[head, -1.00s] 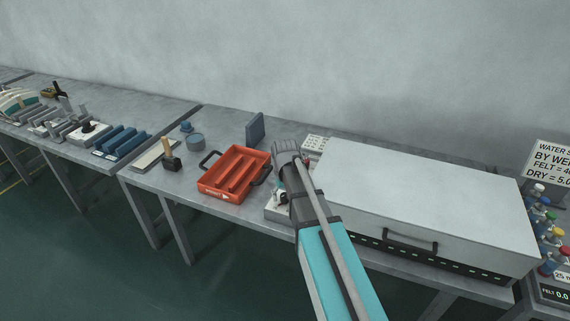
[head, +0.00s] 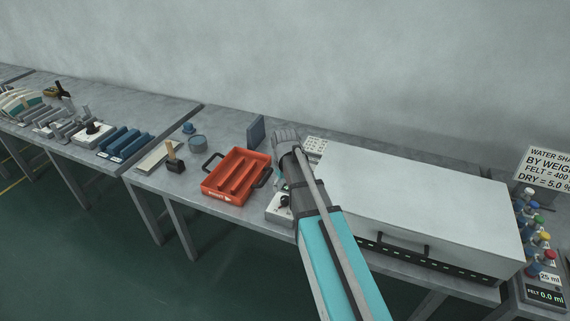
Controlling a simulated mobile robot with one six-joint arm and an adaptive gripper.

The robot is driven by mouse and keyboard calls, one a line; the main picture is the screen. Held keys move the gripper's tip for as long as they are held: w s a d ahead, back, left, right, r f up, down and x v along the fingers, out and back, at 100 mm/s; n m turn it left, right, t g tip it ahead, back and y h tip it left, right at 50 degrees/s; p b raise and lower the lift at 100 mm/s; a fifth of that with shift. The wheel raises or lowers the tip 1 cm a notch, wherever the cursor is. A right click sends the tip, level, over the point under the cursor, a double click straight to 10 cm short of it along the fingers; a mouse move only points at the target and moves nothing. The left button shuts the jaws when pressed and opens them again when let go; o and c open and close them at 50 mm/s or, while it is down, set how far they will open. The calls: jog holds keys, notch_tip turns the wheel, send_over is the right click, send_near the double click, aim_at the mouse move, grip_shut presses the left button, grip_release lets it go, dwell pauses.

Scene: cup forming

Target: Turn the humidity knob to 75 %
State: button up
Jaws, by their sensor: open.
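A small white control box (head: 277,211) stands at the front edge of the table, left of the large white chamber. A black knob (head: 285,200) shows on it, partly covered by my arm; its scale and pointer are too small to read. My gripper (head: 281,184) is open, above and just behind the box in the head view. My wrist and forearm hide most of it, and the fingertips are hard to make out. I cannot tell whether it touches the knob.
The large white chamber (head: 420,195) with a black front handle (head: 402,247) fills the right side. A red tray (head: 237,177) lies close left of the box. A dark upright block (head: 256,132) and a white perforated block (head: 316,147) stand behind. Bottles and a sign (head: 545,171) are far right.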

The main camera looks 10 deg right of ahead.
aim_at(285, 198)
notch_tip(285, 198, up, 8)
jog(key=p, duration=0.6)
jog(key=shift+f+p, duration=0.25)
jog(key=shift+p, duration=0.15)
jog(key=s+m, duration=0.1)
jog(key=s, duration=1.5)
jog(key=shift+a+m, duration=0.4)
